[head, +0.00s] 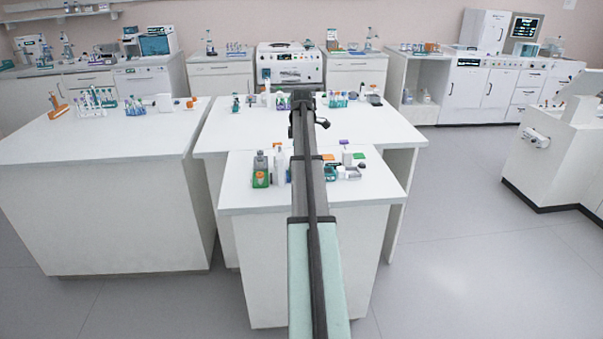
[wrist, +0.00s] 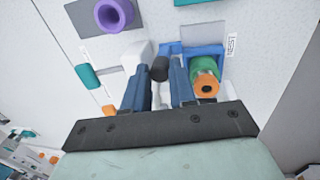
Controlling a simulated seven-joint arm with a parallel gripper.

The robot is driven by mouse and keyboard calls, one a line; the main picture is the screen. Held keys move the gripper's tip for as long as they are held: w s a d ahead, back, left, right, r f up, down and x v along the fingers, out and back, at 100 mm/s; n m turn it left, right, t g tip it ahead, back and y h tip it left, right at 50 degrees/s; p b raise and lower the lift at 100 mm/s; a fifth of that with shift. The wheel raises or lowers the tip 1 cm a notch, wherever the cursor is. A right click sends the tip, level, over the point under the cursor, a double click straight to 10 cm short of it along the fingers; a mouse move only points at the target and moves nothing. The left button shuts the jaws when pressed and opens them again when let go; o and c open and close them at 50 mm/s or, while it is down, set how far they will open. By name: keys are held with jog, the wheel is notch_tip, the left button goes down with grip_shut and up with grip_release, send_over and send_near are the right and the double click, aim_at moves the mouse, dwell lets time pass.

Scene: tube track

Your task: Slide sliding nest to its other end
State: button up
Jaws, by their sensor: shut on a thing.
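The sliding nest (wrist: 191,50) is a blue holder in the wrist view, beside a printed label reading NEST (wrist: 231,44). A green tube (wrist: 203,67) with an orange end (wrist: 206,86) sits at its right side. A black knob (wrist: 160,68) stands at the nest's left, between the two fingers of my gripper (wrist: 159,76). The fingers are shut on this knob. The knob's join to the nest is partly hidden by the fingers. In the head view my arm covers the middle of the bench, and the nest cannot be made out.
The left bench (head: 110,155) has free room.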

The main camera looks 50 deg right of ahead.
jog(key=shift+w+a+f, duration=0.1)
jog(key=shift+w+a, duration=1.5)
jog(key=shift+a, duration=0.25)
jog(key=o, duration=0.6)
jog(key=shift+d, duration=0.1)
jog(key=shift+w+r, duration=0.1)
jog(key=shift+r, duration=2.5)
